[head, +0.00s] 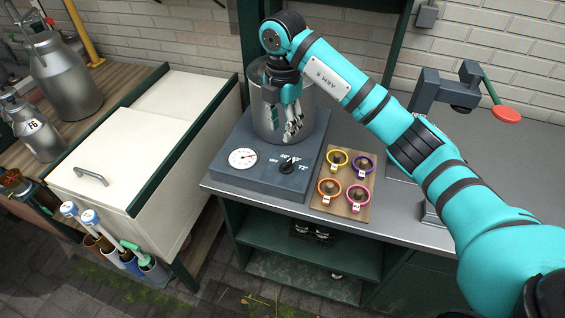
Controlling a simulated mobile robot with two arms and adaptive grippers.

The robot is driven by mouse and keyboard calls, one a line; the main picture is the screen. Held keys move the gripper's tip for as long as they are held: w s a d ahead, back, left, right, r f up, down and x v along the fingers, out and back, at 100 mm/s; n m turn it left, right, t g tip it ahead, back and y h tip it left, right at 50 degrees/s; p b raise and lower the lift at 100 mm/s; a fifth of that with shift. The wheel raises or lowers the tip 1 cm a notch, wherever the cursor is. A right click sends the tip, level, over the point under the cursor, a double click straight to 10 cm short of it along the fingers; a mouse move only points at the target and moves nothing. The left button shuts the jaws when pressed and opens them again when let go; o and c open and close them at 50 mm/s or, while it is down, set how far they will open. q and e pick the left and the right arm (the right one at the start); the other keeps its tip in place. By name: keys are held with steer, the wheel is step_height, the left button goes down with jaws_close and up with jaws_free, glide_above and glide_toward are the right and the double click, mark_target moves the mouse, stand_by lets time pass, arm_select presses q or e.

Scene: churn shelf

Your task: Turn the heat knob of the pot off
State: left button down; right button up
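The metal pot (262,112) stands on a dark blue-grey heating base (227,172) on the grey counter. The heat knob (287,167) is a small black knob on the base's sloping front. Labels surround it, with "OFF" at its left and "72°" at its right; which mark it points at is too small to tell. My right gripper (294,129) hangs fingers down in front of the pot, above the knob and apart from it. Its fingertips look close together, but whether they are shut is unclear. My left gripper is not in view.
A round dial (243,158) sits left of the knob. A wooden board (345,184) with several coloured rings lies right of the base. A press with a red handle (506,114) stands at the right. A white chest (135,140) and metal milk cans (65,75) are at the left.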

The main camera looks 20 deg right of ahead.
mark_target(283, 165)
step_height(283, 165, down, 13)
steer(key=p, duration=0.3)
steer(key=shift+f, duration=0.2)
steer(key=shift+c, duration=0.3)
jaws_close()
